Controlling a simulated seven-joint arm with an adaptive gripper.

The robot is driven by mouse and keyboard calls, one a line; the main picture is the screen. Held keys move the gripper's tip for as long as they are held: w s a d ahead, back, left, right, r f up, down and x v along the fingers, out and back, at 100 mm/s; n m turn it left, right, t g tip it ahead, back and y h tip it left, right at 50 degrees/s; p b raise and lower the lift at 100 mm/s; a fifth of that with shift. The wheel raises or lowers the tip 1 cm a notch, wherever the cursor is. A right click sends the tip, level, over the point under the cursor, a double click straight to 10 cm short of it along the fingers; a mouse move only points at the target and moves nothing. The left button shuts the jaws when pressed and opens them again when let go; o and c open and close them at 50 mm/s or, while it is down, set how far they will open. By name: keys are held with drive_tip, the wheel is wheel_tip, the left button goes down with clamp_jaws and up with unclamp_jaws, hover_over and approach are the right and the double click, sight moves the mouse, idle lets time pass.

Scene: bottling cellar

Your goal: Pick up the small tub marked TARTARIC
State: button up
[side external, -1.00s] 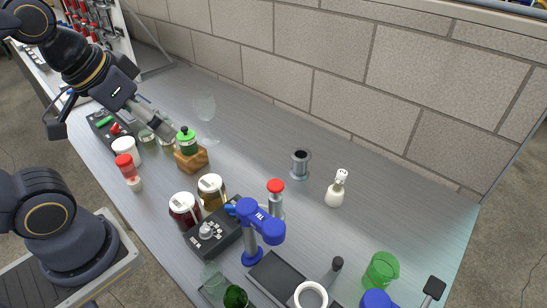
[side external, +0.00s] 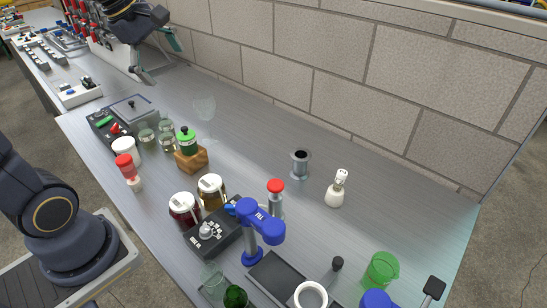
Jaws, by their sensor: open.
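No marking that reads TARTARIC is legible in the side external view, so I cannot tell for sure which container is the tub. A small white-lidded tub (side external: 124,149) stands upright at the left of the bench, behind a red-topped bottle (side external: 126,166). Two larger jars with pale lids, one dark red (side external: 184,211) and one amber (side external: 211,192), stand nearer the middle. My gripper (side external: 160,62) is raised at the upper left, near the wall end of the bench. It is open and empty, well apart from the containers.
Small glass jars (side external: 147,138) and a green-topped grinder on a wooden block (side external: 190,155) stand close to the white-lidded tub. A clear wine glass (side external: 205,112) is behind them. A black control box (side external: 107,128) lies left. The bench is clear along the wall.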

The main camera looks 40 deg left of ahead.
drive_tip(key=a+f+n+g, duration=0.1)
drive_tip(key=a+f+n, duration=0.25)
drive_tip(key=a, duration=0.35)
drive_tip(key=a+f+n+g, duration=0.1)
drive_tip(key=a+f+n, duration=0.1)
drive_tip(key=a+n, duration=0.3)
drive_tip(key=n+g, duration=0.3)
hover_over(122, 144)
wheel_tip(122, 144, down, 11)
drive_tip(key=f, duration=0.9)
drive_tip(key=shift+w+a+f, duration=0.15)
drive_tip(key=shift+a+f, duration=0.15)
drive_tip(key=shift+f, duration=3.25)
drive_tip(key=shift+c, duration=0.4)
drive_tip(key=c, duration=1.4)
drive_tip(key=shift+r, duration=0.1)
